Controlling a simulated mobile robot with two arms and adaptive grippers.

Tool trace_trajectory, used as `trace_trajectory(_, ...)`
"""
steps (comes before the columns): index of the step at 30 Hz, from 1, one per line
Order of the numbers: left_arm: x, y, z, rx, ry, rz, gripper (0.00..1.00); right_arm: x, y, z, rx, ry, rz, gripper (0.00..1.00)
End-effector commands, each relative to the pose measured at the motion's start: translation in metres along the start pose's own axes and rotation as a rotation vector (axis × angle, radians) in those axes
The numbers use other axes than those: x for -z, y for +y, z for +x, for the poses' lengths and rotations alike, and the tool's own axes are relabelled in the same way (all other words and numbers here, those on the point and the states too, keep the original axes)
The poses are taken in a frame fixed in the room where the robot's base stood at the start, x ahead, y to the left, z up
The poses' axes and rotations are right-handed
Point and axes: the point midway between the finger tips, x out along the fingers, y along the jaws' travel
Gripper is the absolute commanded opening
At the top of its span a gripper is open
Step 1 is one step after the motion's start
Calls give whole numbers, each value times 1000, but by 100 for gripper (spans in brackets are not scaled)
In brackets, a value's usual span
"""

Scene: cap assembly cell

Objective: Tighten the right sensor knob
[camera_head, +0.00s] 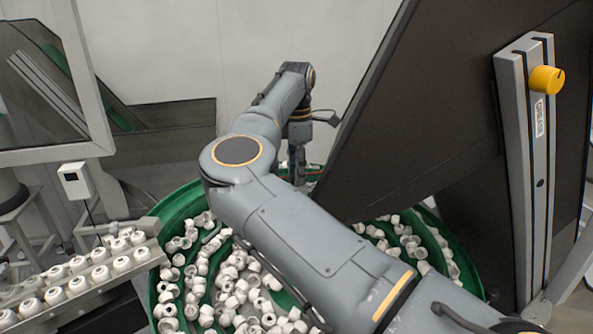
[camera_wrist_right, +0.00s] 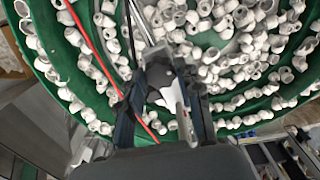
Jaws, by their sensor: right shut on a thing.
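My right arm reaches across the green bowl feeder, and my right gripper (camera_head: 297,165) points down at the bowl's far side. In the right wrist view the gripper (camera_wrist_right: 162,92) has its fingers on either side of a small dark part, which looks like the sensor knob (camera_wrist_right: 158,75). The gripper is shut on it. A metal rod runs up behind the knob. The fingers hide much of the knob, so its turn angle cannot be told. In the head view the knob is not clear. My left gripper is not in view.
The green bowl (camera_head: 176,209) holds many white caps. A red cable (camera_wrist_right: 92,46) runs close beside the gripper. A large dark panel (camera_head: 440,90) leans right of the arm, near a grey post with a yellow knob (camera_head: 541,80). A rail of caps (camera_head: 142,254) stands left.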

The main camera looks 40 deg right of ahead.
Motion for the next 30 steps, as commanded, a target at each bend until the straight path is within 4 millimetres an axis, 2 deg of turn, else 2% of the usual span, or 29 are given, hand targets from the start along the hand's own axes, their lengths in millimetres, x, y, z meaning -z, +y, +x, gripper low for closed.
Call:
trace_trajectory(9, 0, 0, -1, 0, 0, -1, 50, 0, 1, -1, -4, -1, 100, 3)
trace_trajectory(24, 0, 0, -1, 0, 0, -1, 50, 0, 1, -2, -5, -1, 116, 3)
trace_trajectory(25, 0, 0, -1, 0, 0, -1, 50, 0, 1, -2, -5, -1, 116, 41)
trace_trajectory(27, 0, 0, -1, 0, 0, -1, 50, 0, 1, -2, -5, -1, 115, 55)
trace_trajectory(30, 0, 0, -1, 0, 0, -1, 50, 0, 1, -1, -4, -1, 115, 57)
